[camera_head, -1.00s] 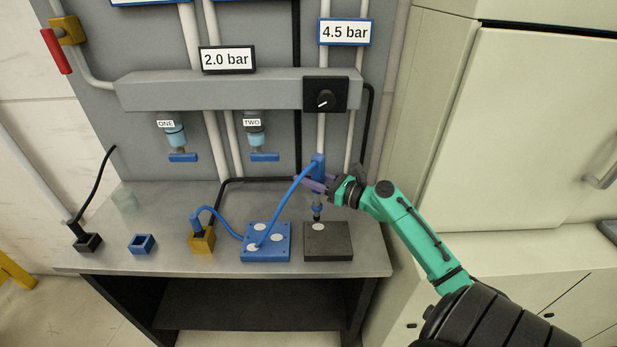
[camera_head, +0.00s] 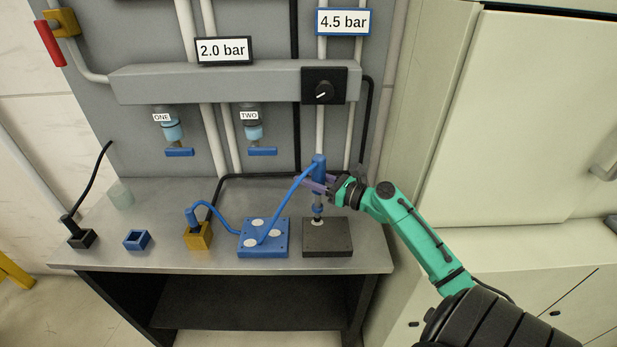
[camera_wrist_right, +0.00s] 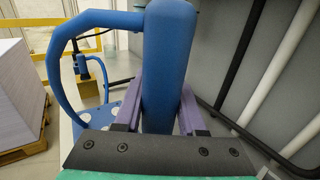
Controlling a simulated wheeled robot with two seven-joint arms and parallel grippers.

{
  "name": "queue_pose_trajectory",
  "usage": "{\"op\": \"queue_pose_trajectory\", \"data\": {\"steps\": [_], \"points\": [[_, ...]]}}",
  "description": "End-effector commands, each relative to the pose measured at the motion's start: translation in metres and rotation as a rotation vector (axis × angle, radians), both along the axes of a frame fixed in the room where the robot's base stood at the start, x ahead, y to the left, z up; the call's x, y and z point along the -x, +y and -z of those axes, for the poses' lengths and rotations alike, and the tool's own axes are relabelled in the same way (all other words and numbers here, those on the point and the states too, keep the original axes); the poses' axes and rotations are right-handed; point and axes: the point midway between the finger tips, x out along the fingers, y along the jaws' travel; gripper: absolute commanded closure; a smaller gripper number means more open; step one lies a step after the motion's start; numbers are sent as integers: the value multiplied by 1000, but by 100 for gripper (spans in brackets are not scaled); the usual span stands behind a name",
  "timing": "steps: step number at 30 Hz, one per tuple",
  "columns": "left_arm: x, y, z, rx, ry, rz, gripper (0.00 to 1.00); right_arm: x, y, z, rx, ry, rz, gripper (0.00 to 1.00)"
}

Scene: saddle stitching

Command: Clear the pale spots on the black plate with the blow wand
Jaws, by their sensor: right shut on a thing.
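The black plate (camera_head: 340,240) lies at the right end of the bench top. One pale spot (camera_head: 316,223) shows near its back left, right below the wand tip. The blue blow wand (camera_head: 319,172) stands upright over the plate. I cannot tell whether its tip touches the plate. My right gripper (camera_head: 325,186) is shut around the wand's body, with purple fingers on both sides of the blue handle (camera_wrist_right: 168,65) in the right wrist view. A blue hose runs from the wand to the left. My left gripper is out of view.
A blue plate (camera_head: 280,246) with several pale spots lies left of the black plate. A yellow block (camera_head: 199,237) holds the hose fitting. A blue open block (camera_head: 137,240) and a black block (camera_head: 80,238) stand farther left. A grey manifold (camera_head: 210,84) hangs behind.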

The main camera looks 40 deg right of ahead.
Motion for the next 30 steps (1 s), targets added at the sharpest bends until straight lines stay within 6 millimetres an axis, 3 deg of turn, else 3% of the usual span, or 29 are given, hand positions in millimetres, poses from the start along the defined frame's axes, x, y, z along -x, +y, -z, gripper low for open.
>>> {"op": "queue_pose_trajectory", "data": {"steps": [30], "points": [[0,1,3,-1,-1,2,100,0,0,8,0,-2,1,100]]}}
